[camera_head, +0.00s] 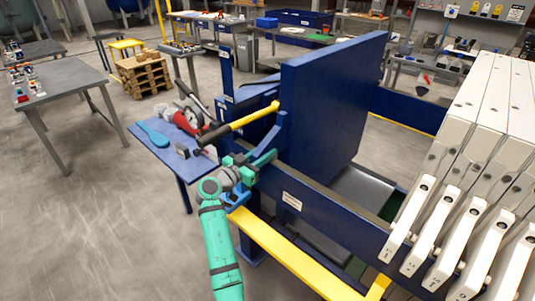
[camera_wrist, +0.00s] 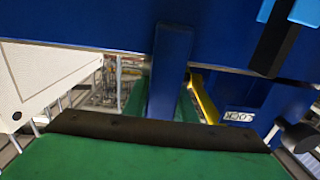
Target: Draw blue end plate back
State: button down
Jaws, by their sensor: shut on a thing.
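The blue end plate (camera_head: 330,95) stands upright across the press rails, with a wide gap between it and the pale filter plates (camera_head: 480,130) on the right. My green gripper (camera_head: 250,168) is at the near side of the press, low beside the end plate. It is shut on a blue bar, which seems to be the end plate's handle; its join to the plate is not clear. In the wrist view a blue upright bar (camera_wrist: 168,75) stands between the green fingers, below a wide blue beam (camera_wrist: 80,20).
A yellow lever (camera_head: 245,120) with a black end sticks out left above my gripper. A blue side table (camera_head: 165,150) with tools stands left of the press. A yellow rail (camera_head: 290,255) runs along the near side. Open floor lies on the left.

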jog(key=shift+s+d+g, duration=0.3)
jog(key=shift+s+d, duration=0.15)
jog(key=shift+d, duration=0.2)
jog(key=c, duration=1.8)
grip_release()
jog(key=shift+f, duration=0.1)
jog(key=shift+o, duration=0.2)
jog(key=shift+a, duration=0.45)
jog(key=v, duration=1)
jog(key=shift+s, duration=0.3)
jog(key=shift+f, duration=0.15)
